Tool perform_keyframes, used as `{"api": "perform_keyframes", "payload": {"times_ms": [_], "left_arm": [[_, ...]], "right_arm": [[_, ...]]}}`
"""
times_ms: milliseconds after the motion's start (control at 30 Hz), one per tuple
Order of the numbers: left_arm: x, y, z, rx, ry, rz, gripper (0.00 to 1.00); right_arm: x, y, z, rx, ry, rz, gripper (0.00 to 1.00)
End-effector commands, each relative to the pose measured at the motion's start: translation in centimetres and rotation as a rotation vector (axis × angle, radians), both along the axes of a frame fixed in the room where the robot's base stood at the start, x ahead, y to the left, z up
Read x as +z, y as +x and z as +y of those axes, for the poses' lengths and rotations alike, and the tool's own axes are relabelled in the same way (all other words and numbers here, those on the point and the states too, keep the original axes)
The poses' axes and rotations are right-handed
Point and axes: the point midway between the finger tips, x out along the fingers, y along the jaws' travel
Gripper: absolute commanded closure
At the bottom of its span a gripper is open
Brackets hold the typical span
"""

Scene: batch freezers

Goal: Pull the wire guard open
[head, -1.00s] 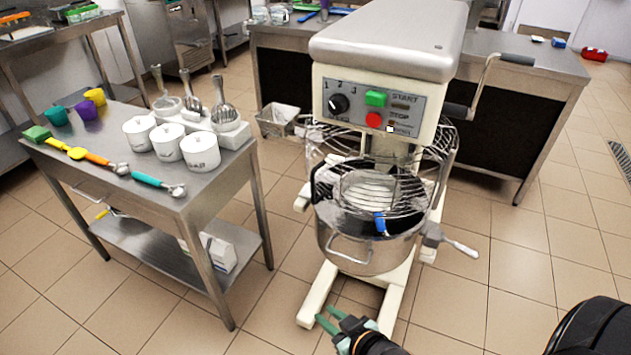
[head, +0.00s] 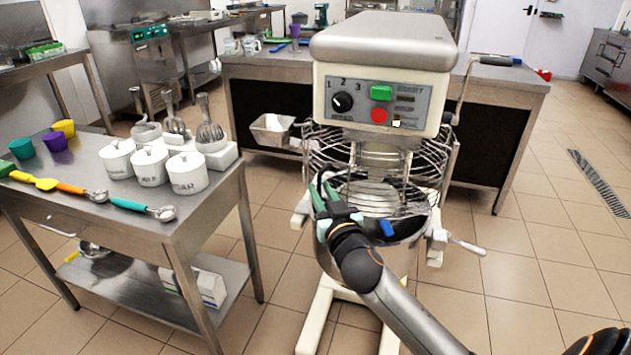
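The planetary mixer (head: 381,100) stands in the middle of the head view. Its wire guard (head: 425,165) is a cage of metal rings around the space above the steel bowl. My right gripper (head: 321,188), with green fingers, is at the guard's left front, where the dark handle is. The fingers and wrist cover that handle, so I cannot tell whether they are closed on it. A blue part (head: 387,228) shows at the bowl's front rim. The bowl is partly hidden behind my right arm. My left gripper is not in view.
A steel table (head: 190,215) with white canisters (head: 187,173), scoops and whisks stands close on the left. A steel counter (head: 500,100) is behind the mixer. A lever (head: 465,246) sticks out right of the bowl. The tiled floor at right is clear.

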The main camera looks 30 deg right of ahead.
Motion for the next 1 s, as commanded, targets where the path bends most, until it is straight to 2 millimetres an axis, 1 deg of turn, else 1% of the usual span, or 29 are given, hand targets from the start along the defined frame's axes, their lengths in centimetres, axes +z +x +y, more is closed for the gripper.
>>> {"api": "perform_keyframes", "payload": {"times_ms": [33, 100, 300, 433, 667, 700, 733, 900, 933, 1000], "left_arm": [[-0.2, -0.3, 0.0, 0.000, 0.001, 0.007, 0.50], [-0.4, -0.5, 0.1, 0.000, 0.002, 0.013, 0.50], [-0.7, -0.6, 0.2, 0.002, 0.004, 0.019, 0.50], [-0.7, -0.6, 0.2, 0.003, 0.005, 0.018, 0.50], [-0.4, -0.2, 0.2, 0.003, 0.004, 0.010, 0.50], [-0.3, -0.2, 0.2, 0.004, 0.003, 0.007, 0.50], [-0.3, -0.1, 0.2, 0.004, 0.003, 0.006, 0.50], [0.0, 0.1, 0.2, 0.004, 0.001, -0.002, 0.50], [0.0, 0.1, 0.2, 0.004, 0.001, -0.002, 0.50], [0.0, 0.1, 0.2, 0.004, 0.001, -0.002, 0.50]], "right_arm": [[0.1, 1.0, -0.3, 0.000, -0.002, -0.002, 0.75], [0.0, 2.0, -0.6, -0.001, -0.001, 0.000, 0.75], [-0.1, 3.8, -1.0, 0.001, 0.001, 0.001, 0.75], [-0.1, 4.2, -1.1, 0.002, 0.001, 0.001, 0.75], [-0.1, 4.3, -1.2, 0.002, 0.001, 0.002, 0.75], [-0.1, 4.3, -1.2, 0.002, 0.001, 0.002, 0.76], [-0.1, 4.3, -1.2, 0.001, 0.002, 0.002, 0.79], [-0.1, 4.3, -1.2, 0.001, 0.002, 0.002, 0.98], [-0.1, 4.3, -1.2, 0.001, 0.002, 0.002, 1.00], [-0.1, 4.3, -1.2, 0.001, 0.002, 0.002, 1.00]]}}
